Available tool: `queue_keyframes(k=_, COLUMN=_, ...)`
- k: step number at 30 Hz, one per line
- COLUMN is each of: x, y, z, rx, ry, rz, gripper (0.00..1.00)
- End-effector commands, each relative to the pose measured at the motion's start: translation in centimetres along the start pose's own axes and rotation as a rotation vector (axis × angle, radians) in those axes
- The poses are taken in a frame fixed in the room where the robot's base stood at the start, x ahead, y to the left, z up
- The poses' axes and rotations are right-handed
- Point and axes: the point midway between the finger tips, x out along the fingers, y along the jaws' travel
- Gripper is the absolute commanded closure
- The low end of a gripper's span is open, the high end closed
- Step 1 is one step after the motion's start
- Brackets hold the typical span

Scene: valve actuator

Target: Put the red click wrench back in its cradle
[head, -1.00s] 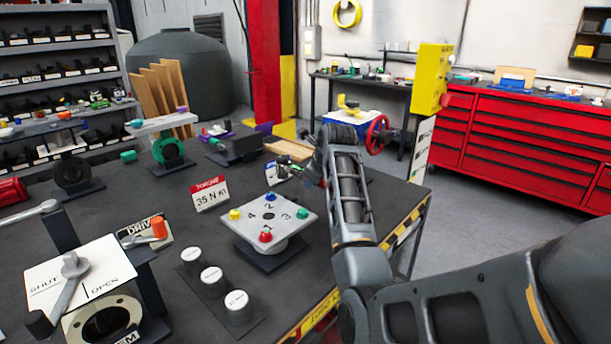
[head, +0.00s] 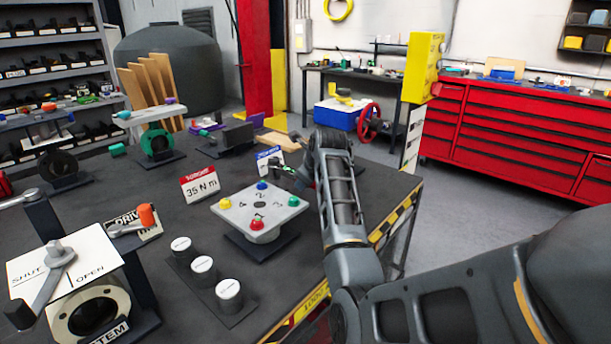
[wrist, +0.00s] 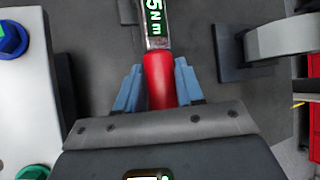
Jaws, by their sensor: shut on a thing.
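The red click wrench (wrist: 159,82) is between the blue fingers of my gripper (wrist: 158,88) in the wrist view. The jaws are shut on its red handle. In the head view my gripper (head: 290,172) is over the bench, just beyond the square grey plate (head: 240,208) with coloured bolts; the wrench is mostly hidden there by my arm. I cannot identify the cradle for certain. A grey rounded part on a dark base (wrist: 240,55) is right of the wrench in the wrist view.
The bolt plate is close on the left in the wrist view. On the bench (head: 180,222) are a red "35 N m" sign (head: 200,184), a blue sign (head: 269,161), several white-topped cylinders (head: 203,266) and a SHUT/OPEN valve (head: 60,265). The yellow-black bench edge (head: 396,223) is right of my arm.

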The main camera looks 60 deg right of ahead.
Motion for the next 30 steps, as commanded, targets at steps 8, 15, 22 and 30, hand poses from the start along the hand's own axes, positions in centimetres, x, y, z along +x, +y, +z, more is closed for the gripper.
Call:
queue_keyframes(k=8, x=1.09, y=0.51, z=-0.71, rx=0.0, ry=-0.003, rz=-0.003, gripper=1.0)
queue_keyframes(k=15, x=1.11, y=0.51, z=-0.73, rx=0.0, ry=-0.003, rz=-0.003, gripper=1.0)
queue_keyframes(k=22, x=1.1, y=0.5, z=-0.72, rx=0.0, ry=-0.003, rz=-0.003, gripper=1.0)
queue_keyframes(k=30, x=1.02, y=0.46, z=-0.68, rx=0.0, ry=-0.003, rz=-0.002, gripper=1.0)
